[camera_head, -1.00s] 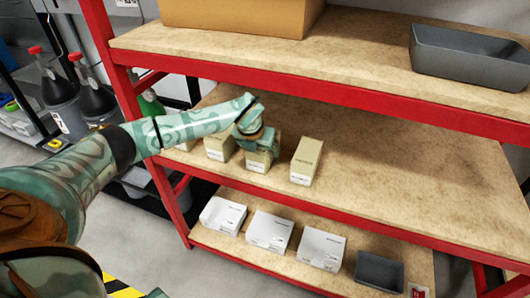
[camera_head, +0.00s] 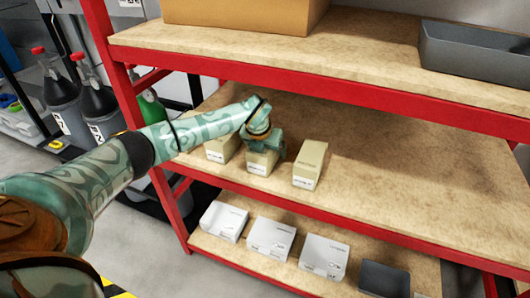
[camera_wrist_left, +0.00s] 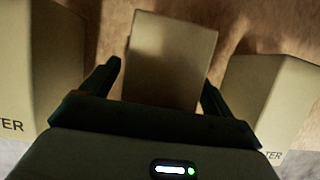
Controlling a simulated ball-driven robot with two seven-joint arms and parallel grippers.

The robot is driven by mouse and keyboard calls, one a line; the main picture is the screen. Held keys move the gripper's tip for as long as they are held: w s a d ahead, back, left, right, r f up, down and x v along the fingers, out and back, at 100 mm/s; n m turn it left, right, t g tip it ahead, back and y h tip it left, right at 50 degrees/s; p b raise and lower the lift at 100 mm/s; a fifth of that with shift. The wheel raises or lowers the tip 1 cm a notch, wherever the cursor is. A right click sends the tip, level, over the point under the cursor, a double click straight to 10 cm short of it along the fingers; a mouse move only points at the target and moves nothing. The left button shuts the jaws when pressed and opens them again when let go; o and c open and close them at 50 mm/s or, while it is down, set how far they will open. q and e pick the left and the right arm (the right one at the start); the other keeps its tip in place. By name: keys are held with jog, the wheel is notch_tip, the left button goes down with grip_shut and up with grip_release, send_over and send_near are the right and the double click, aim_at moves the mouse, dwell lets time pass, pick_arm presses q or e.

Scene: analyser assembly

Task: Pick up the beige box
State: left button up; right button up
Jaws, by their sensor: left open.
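Several beige boxes stand in a row on the middle shelf. My left gripper (camera_head: 266,140) is over one beige box (camera_head: 260,163) in the row, with another beige box (camera_head: 309,165) to its right and one (camera_head: 221,149) to its left. In the left wrist view, the gripper (camera_wrist_left: 160,85) is open, with its dark fingers at either side of the near end of the middle beige box (camera_wrist_left: 170,58). I cannot tell whether the fingers touch it. Neighbouring boxes stand close on the left (camera_wrist_left: 38,60) and right (camera_wrist_left: 272,95). My right gripper is not in view.
The red-framed upper shelf (camera_head: 370,52) hangs above my left arm, carrying a large cardboard box (camera_head: 240,14) and a grey bin (camera_head: 475,58). White boxes (camera_head: 270,237) and a grey tray (camera_head: 384,280) are on the lower shelf. The middle shelf is clear to the right.

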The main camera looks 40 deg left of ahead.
pick_arm(q)
jog(key=shift+f, duration=0.15)
jog(key=shift+c, duration=0.4)
jog(key=c, duration=1.2)
